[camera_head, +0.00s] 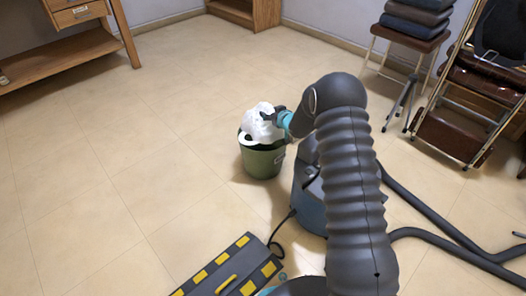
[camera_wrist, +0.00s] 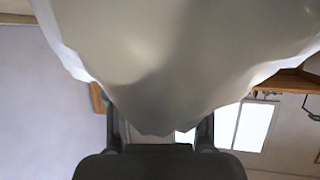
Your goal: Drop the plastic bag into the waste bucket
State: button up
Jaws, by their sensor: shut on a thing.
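The white plastic bag (camera_head: 259,122) is above the green waste bucket (camera_head: 262,160) in the head view. Its lower part overlaps the bucket's opening; I cannot tell how far it is inside. My gripper (camera_head: 272,117) is shut on the bag from the right, above the rim. In the wrist view the bag (camera_wrist: 180,60) fills the upper middle, and my dark gripper fingers (camera_wrist: 160,132) meet its lower edge. A white shape, perhaps the bucket's rim or part of its contents, shows below the bag.
A vacuum cleaner (camera_head: 310,190) stands right of the bucket, its hose (camera_head: 430,237) on the floor. A stool (camera_head: 408,38) and folded chairs (camera_head: 470,95) stand back right. The left floor is clear.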

jog(key=o, duration=1)
notch_tip(320, 180, up, 10)
jog(key=shift+r, duration=0.1)
